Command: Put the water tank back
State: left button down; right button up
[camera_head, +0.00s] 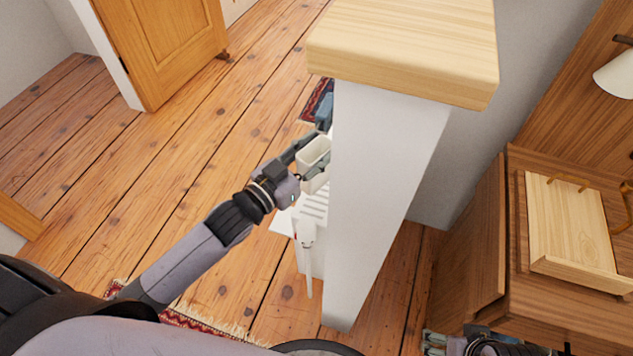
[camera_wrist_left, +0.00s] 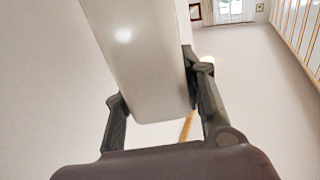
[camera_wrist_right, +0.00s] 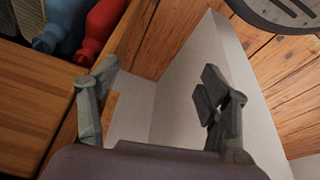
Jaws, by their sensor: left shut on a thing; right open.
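The water tank (camera_head: 314,152) is a cream, open-topped box in the head view, beside the white panel. My left gripper (camera_head: 306,160) is shut on it, with a finger on either side. In the left wrist view the tank (camera_wrist_left: 140,60) is a smooth pale block between the fingers of my left gripper (camera_wrist_left: 153,80). Below the tank in the head view stands a white appliance with a slatted grille (camera_head: 316,205), partly hidden by the panel. I cannot tell whether tank and appliance touch. My right gripper (camera_wrist_right: 157,85) is open and empty in the right wrist view.
A tall white panel (camera_head: 380,180) with a thick wooden top (camera_head: 400,45) stands right beside the tank. A wooden cabinet (camera_head: 500,230) is at the right. Red (camera_wrist_right: 100,30) and blue (camera_wrist_right: 65,25) items lie near my right gripper. The plank floor (camera_head: 200,130) at left is open.

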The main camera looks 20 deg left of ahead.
aim_at(316, 178)
pick_arm(q)
notch_tip(316, 178, down, 4)
jog(key=shift+r+b, duration=0.15)
jog(key=shift+b, duration=0.35)
jog(key=shift+f, duration=0.6)
notch_tip(316, 178, down, 4)
jog(key=shift+r+b, duration=0.25)
jog(key=shift+b, duration=0.55)
jog(key=shift+f, duration=0.25)
pick_arm(e)
jog(key=shift+w+a+r+t, duration=0.2)
jog(key=shift+w+t, duration=0.25)
jog(key=shift+w, duration=0.15)
jog(key=shift+w+a+r+t, duration=0.15)
jog(key=shift+w+a+t, duration=0.05)
jog(key=shift+w+t, duration=0.3)
jog(key=shift+w, duration=0.1)
pick_arm(q)
jog(key=shift+f, duration=0.15)
jog(key=c, duration=1)
grip_release()
jog(key=shift+c, duration=0.2)
pick_arm(e)
jog(key=shift+w, duration=0.15)
jog(key=shift+r, duration=0.1)
